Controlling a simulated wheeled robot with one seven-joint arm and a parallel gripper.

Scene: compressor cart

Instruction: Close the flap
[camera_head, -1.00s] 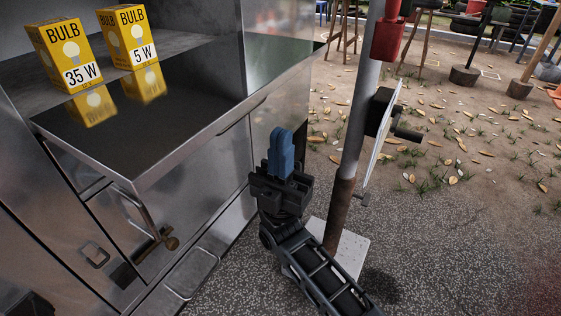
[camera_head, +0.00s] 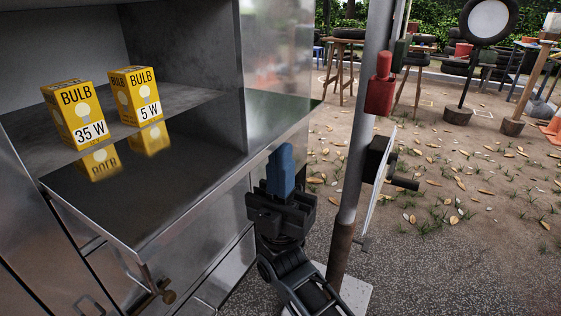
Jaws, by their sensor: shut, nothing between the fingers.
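The flap (camera_head: 185,190) is a dark, glossy metal panel folded down level in front of the open compartment of the metal cabinet. A brown latch knob (camera_head: 166,296) shows below its front edge. My gripper (camera_head: 281,170) has blue fingers pointing up and pressed together, with nothing between them. It stands just beyond the flap's front edge, toward the right end, in front of the cabinet.
Two yellow bulb boxes, 35 W (camera_head: 76,115) and 5 W (camera_head: 136,97), stand inside the compartment and are mirrored in the flap. A grey post (camera_head: 362,120) with a red fitting (camera_head: 380,85) and a white-edged panel (camera_head: 380,185) rises close right of my gripper.

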